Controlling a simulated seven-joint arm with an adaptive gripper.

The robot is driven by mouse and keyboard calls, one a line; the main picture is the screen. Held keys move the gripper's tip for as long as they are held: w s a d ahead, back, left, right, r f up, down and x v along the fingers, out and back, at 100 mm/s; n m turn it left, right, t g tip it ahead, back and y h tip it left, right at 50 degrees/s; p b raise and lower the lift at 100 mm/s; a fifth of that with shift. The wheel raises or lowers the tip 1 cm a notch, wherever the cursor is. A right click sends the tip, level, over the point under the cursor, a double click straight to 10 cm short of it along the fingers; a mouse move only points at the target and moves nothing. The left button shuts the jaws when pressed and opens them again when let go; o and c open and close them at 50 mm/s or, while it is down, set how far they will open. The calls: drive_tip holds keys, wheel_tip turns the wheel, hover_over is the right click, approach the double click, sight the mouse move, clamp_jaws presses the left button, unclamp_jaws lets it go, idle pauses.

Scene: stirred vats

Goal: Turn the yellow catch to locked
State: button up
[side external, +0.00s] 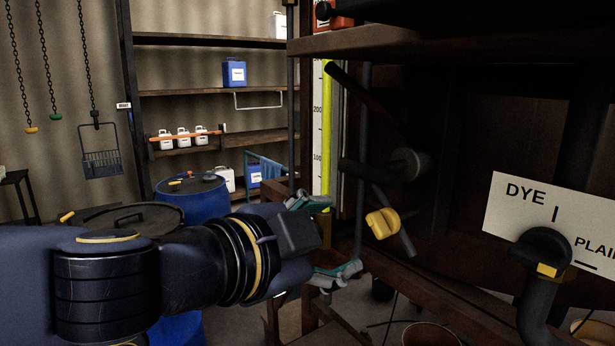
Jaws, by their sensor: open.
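A yellow catch (382,223), a rounded knob-like piece, sits by a dark slanting bar in the middle of the side external view. No locked marking is readable near it. My gripper (338,238) comes in from the left with its teal-and-grey fingers spread apart, one above the other. The gap between them is empty. In the picture the catch lies just right of the fingertips, with a visible gap. I cannot tell the distance in depth.
A white sign (520,195) reading DYE and PLAIN stands right, behind a dark pipe fitting with a small yellow mark. A dark lever (365,95) slants above the catch. Blue drums (190,200) stand behind my arm. A wooden beam (450,285) runs below the catch.

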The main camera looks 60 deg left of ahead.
drive_tip(key=shift+s+d+r, duration=0.1)
drive_tip(key=shift+s, duration=0.2)
